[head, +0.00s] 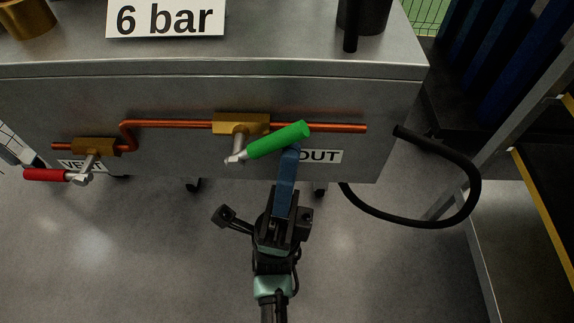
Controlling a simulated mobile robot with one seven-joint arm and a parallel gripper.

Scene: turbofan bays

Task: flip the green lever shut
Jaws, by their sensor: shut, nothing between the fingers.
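The green lever (279,140) sits on a brass valve (241,124) in the copper pipe on the front of a grey cabinet. Its green grip points right and slightly up from the silver pivot. My gripper (289,152) is below the grip's right half, with its blue fingers together and nothing seen between them. The fingertips reach the lower edge of the grip in the picture; I cannot tell whether they touch it. The fingers cover part of the OUT label (322,156).
A red lever (44,174) on a second brass valve (95,145) is at left, by the VENT label. A black hose (470,190) loops at right beside a metal frame (490,150). A "6 bar" sign (165,18) stands on the cabinet top (290,50). The floor in front is clear.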

